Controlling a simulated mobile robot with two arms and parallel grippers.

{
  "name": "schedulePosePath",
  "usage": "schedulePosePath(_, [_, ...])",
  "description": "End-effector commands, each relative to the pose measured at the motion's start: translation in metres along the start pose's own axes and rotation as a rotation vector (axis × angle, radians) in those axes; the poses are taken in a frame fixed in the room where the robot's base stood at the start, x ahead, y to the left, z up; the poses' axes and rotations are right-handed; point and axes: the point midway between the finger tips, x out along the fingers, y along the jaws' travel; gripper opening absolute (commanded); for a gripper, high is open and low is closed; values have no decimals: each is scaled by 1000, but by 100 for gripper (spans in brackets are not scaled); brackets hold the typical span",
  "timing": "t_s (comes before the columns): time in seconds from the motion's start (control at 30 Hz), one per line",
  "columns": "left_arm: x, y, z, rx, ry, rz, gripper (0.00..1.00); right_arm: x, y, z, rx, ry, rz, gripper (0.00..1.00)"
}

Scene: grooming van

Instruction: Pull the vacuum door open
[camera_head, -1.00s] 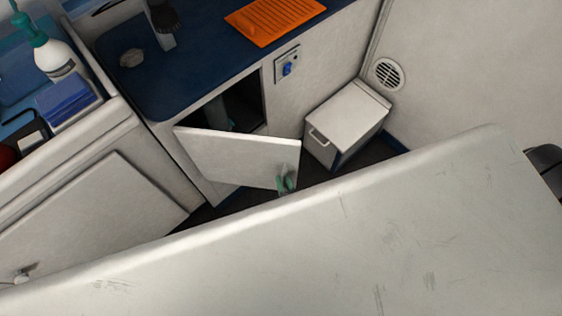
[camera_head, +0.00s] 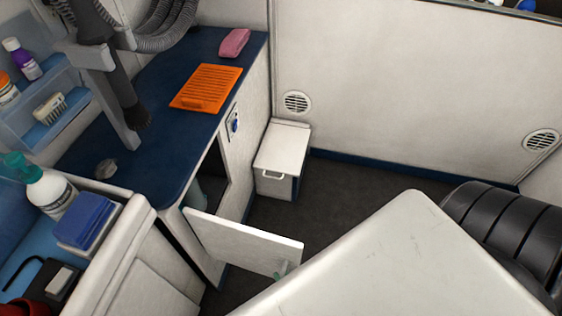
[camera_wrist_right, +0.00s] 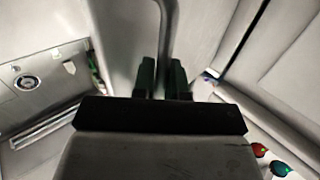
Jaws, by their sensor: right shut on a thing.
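The white vacuum door (camera_head: 240,241) stands swung out from the cabinet under the blue counter in the head view, with part of the dark opening (camera_head: 213,180) showing behind it. In the right wrist view, the two green fingers (camera_wrist_right: 162,76) are shut around a slim grey handle bar (camera_wrist_right: 168,38). My left gripper is not in view.
A white bin (camera_head: 283,151) stands on the dark floor (camera_head: 340,195) beyond the door. An orange mat (camera_head: 206,88) and a pink block (camera_head: 234,43) lie on the blue counter (camera_head: 165,130). A spray bottle (camera_head: 48,190) stands at left. Floor between bin and back wall is clear.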

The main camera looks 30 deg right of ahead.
Motion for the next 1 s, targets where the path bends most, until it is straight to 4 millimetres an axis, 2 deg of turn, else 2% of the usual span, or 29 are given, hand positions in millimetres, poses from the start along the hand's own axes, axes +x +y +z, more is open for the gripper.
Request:
schedulePosePath(0.6, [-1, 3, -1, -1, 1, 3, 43, -2, -6, -1, -5, 4, -15, 0])
schedulePosePath(0.63, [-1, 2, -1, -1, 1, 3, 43, -2, -6, -1, -5, 4, -15, 15])
schedulePosePath(0.77, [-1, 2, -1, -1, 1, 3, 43, -2, -5, -1, -3, 3, -13, 35])
schedulePosePath(1.0, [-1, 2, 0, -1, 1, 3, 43, -4, -4, 0, -2, 1, -12, 36])
